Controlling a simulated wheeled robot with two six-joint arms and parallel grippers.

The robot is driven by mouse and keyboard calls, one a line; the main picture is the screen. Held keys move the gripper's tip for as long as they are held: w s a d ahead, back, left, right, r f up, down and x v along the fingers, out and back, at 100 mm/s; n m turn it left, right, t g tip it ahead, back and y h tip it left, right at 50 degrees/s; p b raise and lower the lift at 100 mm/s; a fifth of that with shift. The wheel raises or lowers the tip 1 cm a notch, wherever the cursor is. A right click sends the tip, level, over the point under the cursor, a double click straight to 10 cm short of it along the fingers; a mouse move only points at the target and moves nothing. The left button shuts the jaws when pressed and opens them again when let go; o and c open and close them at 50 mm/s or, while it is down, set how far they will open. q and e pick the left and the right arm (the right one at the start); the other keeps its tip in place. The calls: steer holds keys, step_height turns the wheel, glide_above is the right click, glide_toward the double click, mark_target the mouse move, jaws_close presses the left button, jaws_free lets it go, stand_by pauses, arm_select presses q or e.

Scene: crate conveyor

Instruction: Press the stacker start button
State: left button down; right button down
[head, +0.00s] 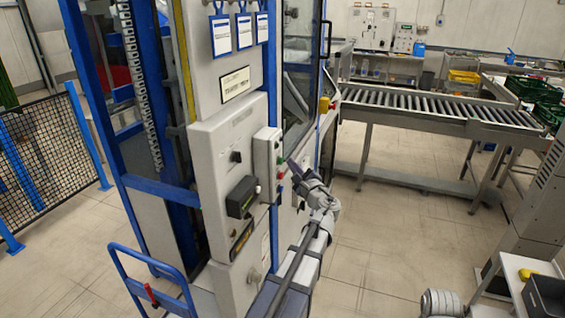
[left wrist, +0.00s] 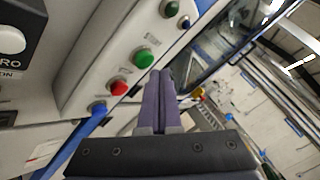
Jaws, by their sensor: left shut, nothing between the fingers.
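The stacker's grey button box (head: 266,152) is fixed to the machine's front panel. In the left wrist view it carries a green button (left wrist: 143,58), a red button (left wrist: 119,87), a second green button (left wrist: 172,8) and blue buttons at both ends. No start label is readable. My left gripper (head: 292,166) is shut and empty, just right of the box. In the left wrist view its fingertips (left wrist: 160,74) point toward the box, beside the larger green button. I cannot tell whether they touch anything.
A larger grey panel (head: 215,150) with a black switch box (head: 242,197) lies left of the button box. A roller conveyor (head: 430,103) runs behind at the right. A blue-handled cart (head: 150,262) stands at the lower left.

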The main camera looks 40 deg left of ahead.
arm_select(q)
steer(key=shift+s+a, duration=0.1)
steer(key=shift+a, duration=0.25)
